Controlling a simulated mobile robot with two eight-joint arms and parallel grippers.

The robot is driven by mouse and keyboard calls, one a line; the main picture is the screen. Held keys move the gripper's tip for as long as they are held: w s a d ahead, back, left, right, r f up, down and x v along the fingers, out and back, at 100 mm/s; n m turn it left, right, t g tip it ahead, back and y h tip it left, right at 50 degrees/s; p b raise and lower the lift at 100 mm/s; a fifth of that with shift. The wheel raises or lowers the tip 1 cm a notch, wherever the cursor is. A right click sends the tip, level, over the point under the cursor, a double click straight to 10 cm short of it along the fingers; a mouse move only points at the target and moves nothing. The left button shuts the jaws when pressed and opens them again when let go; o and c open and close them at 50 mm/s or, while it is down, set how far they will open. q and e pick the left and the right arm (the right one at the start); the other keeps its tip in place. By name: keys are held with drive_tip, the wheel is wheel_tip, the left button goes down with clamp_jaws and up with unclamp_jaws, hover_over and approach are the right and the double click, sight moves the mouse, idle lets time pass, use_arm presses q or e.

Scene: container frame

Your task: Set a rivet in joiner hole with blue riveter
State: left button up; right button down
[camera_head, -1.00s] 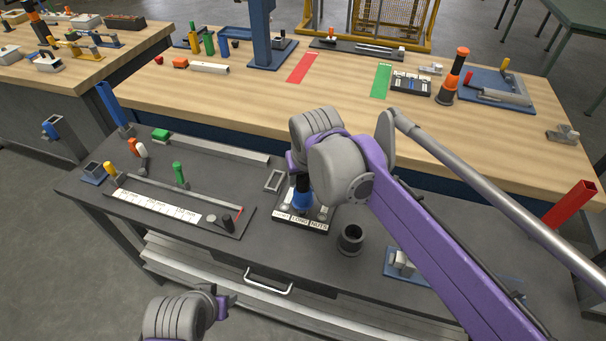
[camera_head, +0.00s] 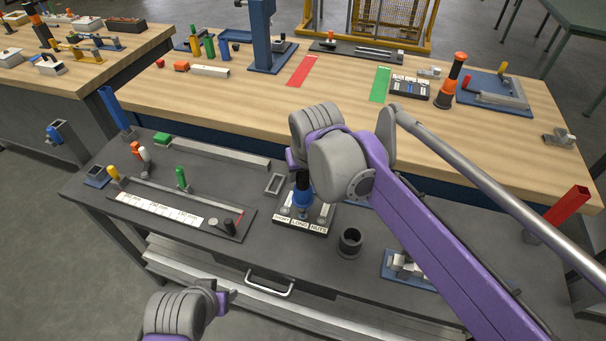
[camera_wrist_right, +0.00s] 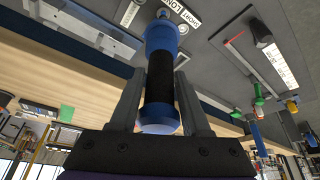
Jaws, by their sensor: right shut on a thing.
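The blue riveter (camera_head: 302,197), with a black grip, is upright above the front bench in the head view. My right gripper (camera_wrist_right: 160,95) is shut around its black grip. I cannot make out a joiner hole.
A black cup (camera_head: 349,243) stands right of the tray, and a blue plate with grey blocks (camera_head: 407,265) lies further right. A ruled fixture (camera_head: 165,207) lies to the left. A small grey frame (camera_head: 274,184) is behind the tray. The wooden bench (camera_head: 330,100) stands behind.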

drive_tip(key=shift+r+p, duration=1.25)
drive_tip(key=shift+r, duration=1)
use_arm(q)
drive_tip(key=r, duration=0.1)
drive_tip(key=w+r, duration=0.1)
drive_tip(key=r, duration=0.1)
drive_tip(key=shift+w+r, duration=0.15)
drive_tip(key=shift+r, duration=0.15)
use_arm(e)
drive_tip(key=shift+f, duration=0.1)
use_arm(q)
drive_tip(key=shift+d, duration=0.1)
use_arm(e)
drive_tip(key=shift+d, duration=0.1)
